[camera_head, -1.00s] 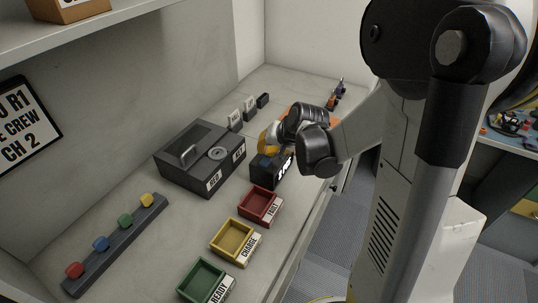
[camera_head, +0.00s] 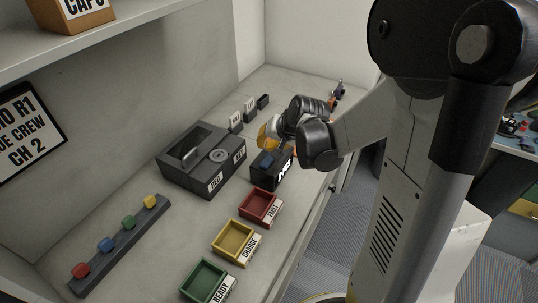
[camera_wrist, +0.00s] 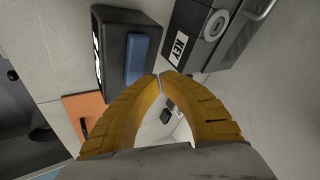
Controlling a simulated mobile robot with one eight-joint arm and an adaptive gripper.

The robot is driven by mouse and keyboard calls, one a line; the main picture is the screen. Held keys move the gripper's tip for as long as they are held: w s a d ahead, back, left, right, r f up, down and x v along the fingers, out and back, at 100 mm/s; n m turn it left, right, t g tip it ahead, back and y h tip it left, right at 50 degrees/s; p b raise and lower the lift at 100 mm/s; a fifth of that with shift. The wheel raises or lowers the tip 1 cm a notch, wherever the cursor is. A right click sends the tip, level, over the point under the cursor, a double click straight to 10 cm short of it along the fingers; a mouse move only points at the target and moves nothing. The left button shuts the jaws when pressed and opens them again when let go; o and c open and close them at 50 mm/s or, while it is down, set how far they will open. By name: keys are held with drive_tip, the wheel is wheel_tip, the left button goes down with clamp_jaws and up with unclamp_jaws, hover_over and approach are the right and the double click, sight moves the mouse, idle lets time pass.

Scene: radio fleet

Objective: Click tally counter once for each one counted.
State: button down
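The tally counter (camera_head: 268,174) is a black box with a white-digit display on its front and a blue button (camera_wrist: 143,58) on top. It stands on the bench beside the dark grey box; I cannot read its digits. My gripper (camera_head: 265,137) has yellow fingers and hovers just above and behind the counter in the head view. In the wrist view, the fingertips of my gripper (camera_wrist: 162,76) meet with nothing between them, close to one end of the blue button. I see no contact with the button.
A grey box (camera_head: 183,172) with a handle, round dial and KEY label stands left of the counter. Red (camera_head: 259,207), yellow (camera_head: 233,241) and green (camera_head: 204,281) trays line the bench front. A rack (camera_head: 123,240) with coloured knobs lies at left.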

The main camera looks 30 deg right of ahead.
sight(266, 155)
drive_tip(key=shift+r+p, duration=1.15)
drive_tip(key=shift+r, duration=0.75)
drive_tip(key=shift+f, duration=0.1)
drive_tip(key=s+a+n+b, duration=0.3)
drive_tip(key=s+a+b, duration=0.2)
drive_tip(key=s, duration=0.5)
drive_tip(key=s+a+n+h+b, duration=0.1)
drive_tip(key=s+a+n+b, duration=0.3)
drive_tip(key=s, duration=0.5)
drive_tip(key=shift+s+a+f+b, duration=0.2)
drive_tip(key=shift+s+a+b, duration=0.25)
drive_tip(key=shift+a, duration=0.35)
